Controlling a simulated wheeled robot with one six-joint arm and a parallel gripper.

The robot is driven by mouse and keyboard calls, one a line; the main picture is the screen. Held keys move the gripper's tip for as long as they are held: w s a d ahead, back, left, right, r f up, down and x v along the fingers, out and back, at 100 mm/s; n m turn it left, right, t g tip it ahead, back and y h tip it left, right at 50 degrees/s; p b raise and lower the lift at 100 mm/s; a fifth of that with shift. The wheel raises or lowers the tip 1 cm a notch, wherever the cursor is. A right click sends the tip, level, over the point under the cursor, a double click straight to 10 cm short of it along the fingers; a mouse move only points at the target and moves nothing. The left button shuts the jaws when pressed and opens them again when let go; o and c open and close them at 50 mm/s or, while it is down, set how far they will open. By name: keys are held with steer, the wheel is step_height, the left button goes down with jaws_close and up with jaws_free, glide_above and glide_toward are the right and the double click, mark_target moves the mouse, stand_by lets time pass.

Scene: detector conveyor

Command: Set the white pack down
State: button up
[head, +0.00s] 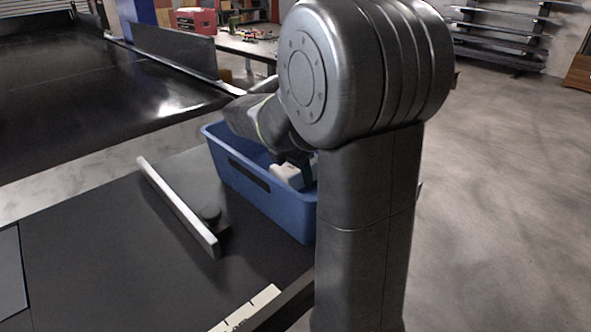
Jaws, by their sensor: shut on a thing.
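The white pack (285,175) shows as a small pale block inside the blue bin (238,184), below the bin's rim in this view. My gripper (290,164) points down into the bin and is shut on the pack. I cannot tell whether the pack touches the bin floor. The right part of the bin and part of the gripper are hidden behind my arm.
A wide black conveyor (90,95) lies behind. A workbench (245,47) with tools stands at the back. Open floor (500,200) is at right.

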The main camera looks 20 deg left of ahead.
steer(key=o, duration=1.4)
steer(key=shift+f, duration=0.1)
steer(key=v, duration=1.2)
steer(key=x, duration=1.2)
steer(key=shift+f, duration=0.25)
step_height(320, 180, up, 4)
steer(key=shift+r, duration=0.1)
